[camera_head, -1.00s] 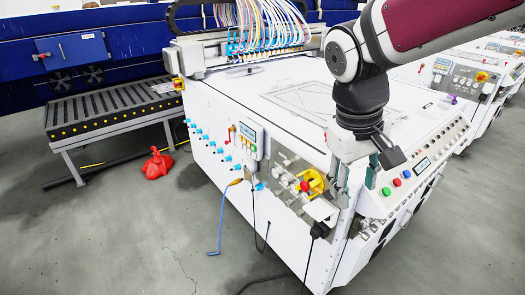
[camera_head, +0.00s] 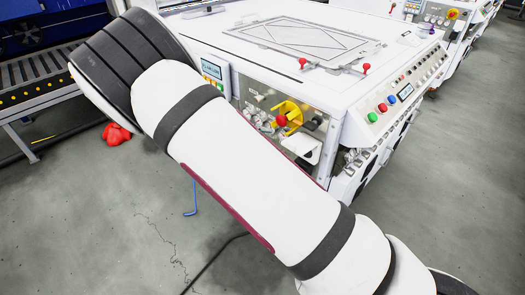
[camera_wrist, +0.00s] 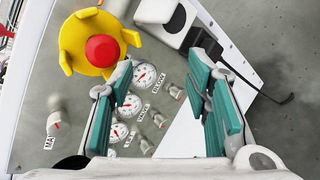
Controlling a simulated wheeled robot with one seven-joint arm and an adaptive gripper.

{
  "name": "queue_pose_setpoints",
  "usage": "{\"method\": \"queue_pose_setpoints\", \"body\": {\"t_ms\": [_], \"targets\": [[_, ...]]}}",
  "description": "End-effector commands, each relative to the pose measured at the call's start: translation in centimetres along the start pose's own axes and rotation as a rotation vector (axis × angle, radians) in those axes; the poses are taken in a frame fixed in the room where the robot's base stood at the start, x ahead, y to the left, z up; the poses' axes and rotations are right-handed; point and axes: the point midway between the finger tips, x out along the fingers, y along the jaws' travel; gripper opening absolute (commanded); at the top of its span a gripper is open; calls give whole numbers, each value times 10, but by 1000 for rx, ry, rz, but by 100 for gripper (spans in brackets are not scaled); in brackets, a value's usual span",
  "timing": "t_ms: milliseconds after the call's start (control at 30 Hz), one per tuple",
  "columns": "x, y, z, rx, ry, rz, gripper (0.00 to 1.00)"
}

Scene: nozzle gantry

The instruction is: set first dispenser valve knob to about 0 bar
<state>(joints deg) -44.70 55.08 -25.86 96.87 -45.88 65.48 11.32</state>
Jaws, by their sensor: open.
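A metal panel (camera_wrist: 38,95) in the wrist view carries several round white gauges, such as the upper one (camera_wrist: 144,75), with small grey knobs beside them: an upper knob (camera_wrist: 176,92), a middle knob (camera_wrist: 160,120) and a lower knob (camera_wrist: 146,146). Another grey knob (camera_wrist: 55,122) with a red mark sits apart at left. The small labels are hard to read, so I cannot tell which is the first dispenser valve knob. My gripper (camera_wrist: 165,80) is open and empty, its teal-padded fingers either side of the upper gauge and knob. In the head view my arm hides it.
A yellow rotary handle with a red centre (camera_wrist: 84,42) stands out close to my left finger; it also shows in the head view (camera_head: 290,113). A white-and-black fitting (camera_wrist: 165,18) is above my fingers. Grey floor (camera_wrist: 285,40) is free at right.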

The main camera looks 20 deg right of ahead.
Motion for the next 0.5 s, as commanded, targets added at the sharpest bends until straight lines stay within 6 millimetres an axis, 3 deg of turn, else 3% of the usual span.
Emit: {"method": "queue_pose_setpoints", "body": {"t_ms": [33,200,333,500], "targets": [[3,-14,-25,-35,-6,69,44],[3,-44,-88,-126,-12,292,44],[-1,-64,-124,-179,-8,434,44],[-6,-78,-150,-217,0,540,44]]}}
